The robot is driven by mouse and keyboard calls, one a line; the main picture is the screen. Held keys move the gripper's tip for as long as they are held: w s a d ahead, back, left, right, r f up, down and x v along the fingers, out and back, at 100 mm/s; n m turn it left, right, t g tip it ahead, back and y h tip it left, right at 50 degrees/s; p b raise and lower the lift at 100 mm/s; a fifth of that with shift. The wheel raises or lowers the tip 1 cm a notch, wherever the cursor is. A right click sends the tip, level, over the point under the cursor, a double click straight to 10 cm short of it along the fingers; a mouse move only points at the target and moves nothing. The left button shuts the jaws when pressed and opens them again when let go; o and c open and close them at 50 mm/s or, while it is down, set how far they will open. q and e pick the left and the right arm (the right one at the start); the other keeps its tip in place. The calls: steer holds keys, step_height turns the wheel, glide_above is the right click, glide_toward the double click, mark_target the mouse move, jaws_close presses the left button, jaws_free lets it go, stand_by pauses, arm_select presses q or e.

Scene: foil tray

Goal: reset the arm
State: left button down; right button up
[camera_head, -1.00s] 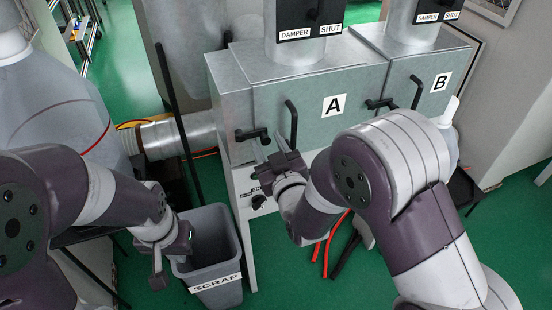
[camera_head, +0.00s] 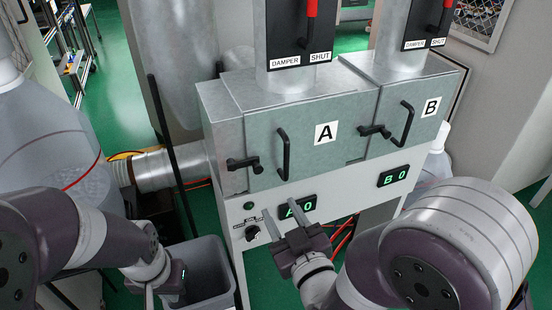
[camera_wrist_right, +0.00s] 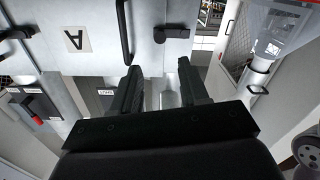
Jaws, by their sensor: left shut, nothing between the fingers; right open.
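My right gripper (camera_head: 293,224) is open and empty, in front of the white panel below door A. Its two fingers (camera_wrist_right: 158,88) also show apart in the right wrist view, with nothing between them. My right arm comes in from the lower right. My left gripper (camera_head: 160,283) is at the lower left beside the scrap bin (camera_head: 212,292). It is shut and empty, pointing down; its fingertips are partly cut off by the picture's lower edge.
Cabinet A (camera_head: 318,160) and cabinet B (camera_head: 425,118) have black handles that stick out, and both look closed. The panel (camera_head: 270,205) below carries displays A 0 and B 0 and a knob (camera_head: 253,234). A large translucent container (camera_head: 45,135) stands at left.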

steer(key=shift+f, duration=0.1)
steer(key=s+d+f+m+g+h, duration=0.1)
steer(key=s+f+g, duration=0.2)
steer(key=f+g, duration=0.25)
steer(key=s+d+f+g+h, duration=0.1)
steer(key=s+f+g+h, duration=0.1)
steer(key=f+g, duration=0.4)
steer(key=s+d+r+m+g+h+p, duration=0.2)
steer(key=s+d+r+m+g+p, duration=0.1)
steer(key=d, duration=0.9)
steer(key=shift+s+r+m+g+h, duration=0.2)
steer(key=shift+m+g+h, duration=0.1)
steer(key=shift+m+g, duration=0.5)
